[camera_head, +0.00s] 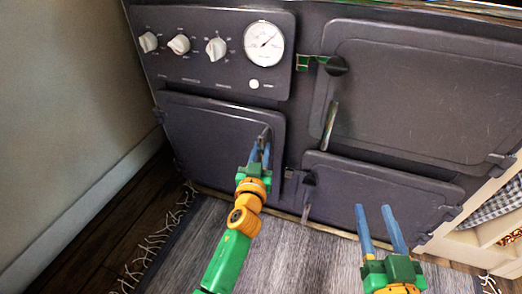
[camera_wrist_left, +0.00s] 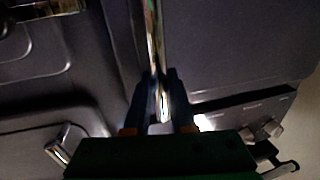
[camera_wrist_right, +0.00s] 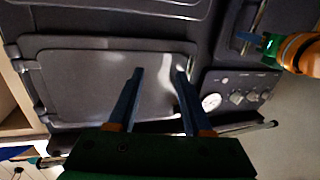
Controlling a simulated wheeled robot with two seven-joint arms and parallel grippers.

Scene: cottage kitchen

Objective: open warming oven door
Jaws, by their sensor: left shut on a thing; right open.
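The dark range has a lower left door (camera_head: 215,130) that looks closed, with a metal handle (camera_head: 264,137) at its upper right. My left gripper (camera_head: 259,155) is shut on this handle; the left wrist view shows the handle (camera_wrist_left: 155,50) running between its fingers. No label shows which door is the warming oven's. An upper right door (camera_head: 420,90) and a lower right door (camera_head: 385,195) also look closed. My right gripper (camera_head: 382,232) is open and empty, in front of the lower right door.
White knobs (camera_head: 216,48) and a round gauge (camera_head: 264,45) sit above the lower left door. The upper right door's handle (camera_head: 330,122) juts out. A fringed grey rug (camera_head: 185,245) lies in front. A cream shelf (camera_head: 470,246) with cloth stands at the right.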

